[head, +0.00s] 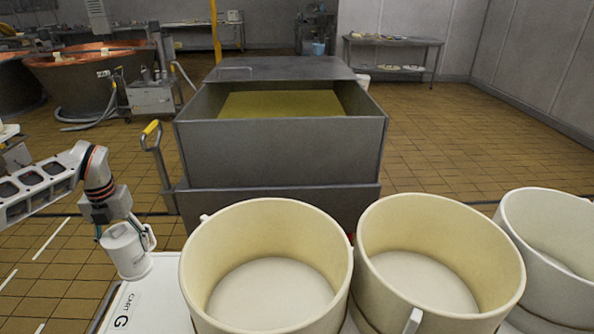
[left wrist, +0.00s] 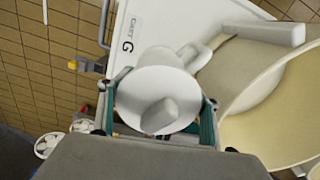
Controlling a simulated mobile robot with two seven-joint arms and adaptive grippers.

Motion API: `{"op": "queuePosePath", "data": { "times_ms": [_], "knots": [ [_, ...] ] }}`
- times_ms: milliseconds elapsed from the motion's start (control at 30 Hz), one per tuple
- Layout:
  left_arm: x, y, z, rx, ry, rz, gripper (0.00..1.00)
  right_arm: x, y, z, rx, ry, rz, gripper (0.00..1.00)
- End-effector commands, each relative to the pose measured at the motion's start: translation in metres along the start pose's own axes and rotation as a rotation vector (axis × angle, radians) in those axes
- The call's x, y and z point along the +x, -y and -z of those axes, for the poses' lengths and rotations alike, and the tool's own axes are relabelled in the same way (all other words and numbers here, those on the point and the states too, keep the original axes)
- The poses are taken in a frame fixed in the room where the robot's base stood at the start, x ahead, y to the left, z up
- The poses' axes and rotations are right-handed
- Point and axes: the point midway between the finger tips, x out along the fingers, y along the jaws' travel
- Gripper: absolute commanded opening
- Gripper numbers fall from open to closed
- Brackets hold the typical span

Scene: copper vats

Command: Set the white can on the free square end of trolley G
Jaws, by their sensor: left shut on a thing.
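The white can (head: 131,258), with a lid and a side handle, is upright or nearly so in my left gripper (head: 117,226). It hangs at the far left corner of trolley G (head: 158,300), a white top marked "CART G". I cannot tell whether its base touches the top. In the left wrist view the can (left wrist: 150,82) shows from above between the fingers of my left gripper (left wrist: 160,102), with the white trolley top (left wrist: 175,22) beyond it. The can hides part of the trolley top. My right gripper is not in view.
Large cream tubs (head: 196,262), (head: 515,270), (head: 580,290) stand in a row along the right, the first close beside the can. A grey steel vat (head: 280,155) stands behind. A yellow-handled pallet jack (head: 152,130) stands behind the can. White trolley top is bare around the label.

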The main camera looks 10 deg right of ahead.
Motion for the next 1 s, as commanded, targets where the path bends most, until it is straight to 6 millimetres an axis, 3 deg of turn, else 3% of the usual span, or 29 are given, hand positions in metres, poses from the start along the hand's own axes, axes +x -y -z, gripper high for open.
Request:
{"op": "queuePosePath", "data": {
  "times_ms": [100,333,433,1000],
  "knots": [
    [0.004,-0.003,-0.001,-0.065,0.002,0.000,0.28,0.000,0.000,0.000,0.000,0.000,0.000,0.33],
    [0.006,-0.004,-0.001,-0.085,0.002,0.000,0.28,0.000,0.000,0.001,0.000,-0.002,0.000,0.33],
    [0.015,-0.004,0.000,-0.085,-0.001,0.000,0.28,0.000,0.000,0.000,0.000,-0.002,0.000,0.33],
    [0.146,-0.004,0.000,-0.084,-0.003,0.001,0.28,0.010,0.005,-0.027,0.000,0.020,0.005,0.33]
  ]
}}
